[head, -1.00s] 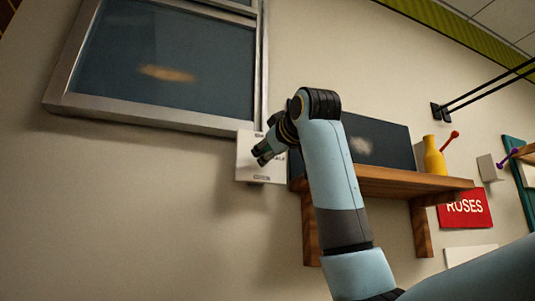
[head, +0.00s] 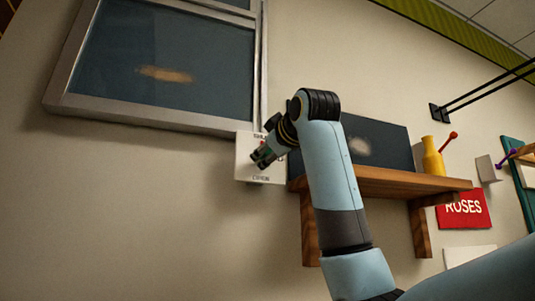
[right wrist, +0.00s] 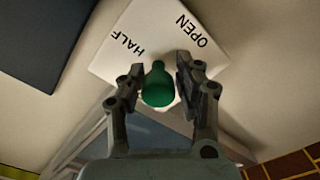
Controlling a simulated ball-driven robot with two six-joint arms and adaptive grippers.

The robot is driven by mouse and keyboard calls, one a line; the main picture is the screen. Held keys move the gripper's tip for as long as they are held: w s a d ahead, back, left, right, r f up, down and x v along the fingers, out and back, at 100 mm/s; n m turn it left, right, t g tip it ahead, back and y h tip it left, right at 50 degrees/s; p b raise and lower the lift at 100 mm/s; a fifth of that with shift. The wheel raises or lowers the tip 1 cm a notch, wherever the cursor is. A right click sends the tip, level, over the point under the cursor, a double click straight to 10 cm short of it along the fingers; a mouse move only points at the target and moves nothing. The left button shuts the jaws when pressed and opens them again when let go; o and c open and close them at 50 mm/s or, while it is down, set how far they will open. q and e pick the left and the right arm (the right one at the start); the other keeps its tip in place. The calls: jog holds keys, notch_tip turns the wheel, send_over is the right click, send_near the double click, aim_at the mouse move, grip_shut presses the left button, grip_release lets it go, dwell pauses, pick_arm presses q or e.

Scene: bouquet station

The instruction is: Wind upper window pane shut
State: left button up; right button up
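The upper window pane (head: 165,60) is dark glass in a grey metal frame at the upper left of the head view. A white wall plate (head: 246,170) is below the frame's right corner; the right wrist view shows "HALF" and "OPEN" on it (right wrist: 160,30). A green knob (right wrist: 158,88) stands out from this plate. My right gripper (head: 262,156) is at the plate, its fingers (right wrist: 160,80) partly closed on either side of the knob and seemingly shut on it. My left gripper is not in view.
A wooden shelf (head: 390,180) with a yellow vase (head: 432,157) and a dark panel (head: 380,145) is right of the plate, behind my right arm. A red "ROSES" sign (head: 465,210) hangs below it. The wall left of the plate is clear.

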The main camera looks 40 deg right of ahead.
jog(key=o, duration=0.3)
jog(key=shift+r, duration=0.1)
jog(key=shift+s, duration=0.15)
jog(key=v, duration=1.2)
